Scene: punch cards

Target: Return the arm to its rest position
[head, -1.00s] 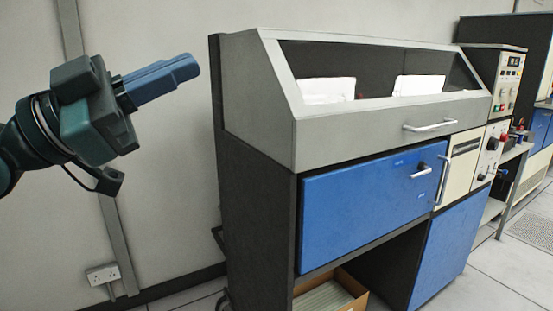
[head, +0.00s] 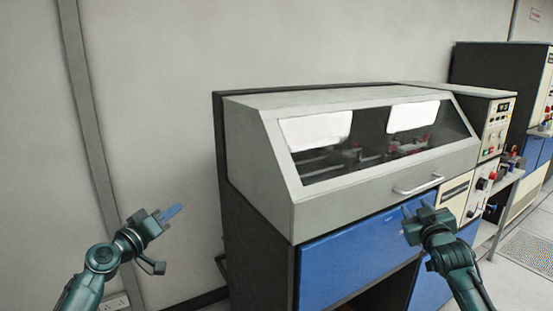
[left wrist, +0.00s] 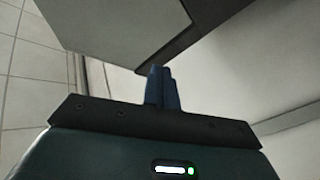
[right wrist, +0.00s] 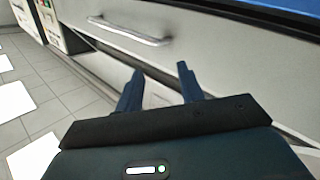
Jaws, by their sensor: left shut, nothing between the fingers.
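My left gripper (head: 172,212) is at the lower left in the head view, in free air in front of the wall and left of the machine. It is shut and empty; its fingers (left wrist: 162,88) lie together in the left wrist view. My right gripper (head: 413,208) is at the lower right in the head view, in front of the machine below its lid handle. Its fingers (right wrist: 158,86) stand apart in the right wrist view with nothing between them.
The grey machine (head: 250,210) has a sloped window lid with a handle (head: 418,186) and a blue front panel (head: 345,262). A control panel (head: 497,125) and another cabinet stand to the right. The wall (head: 150,90) is on the left, with open space before it.

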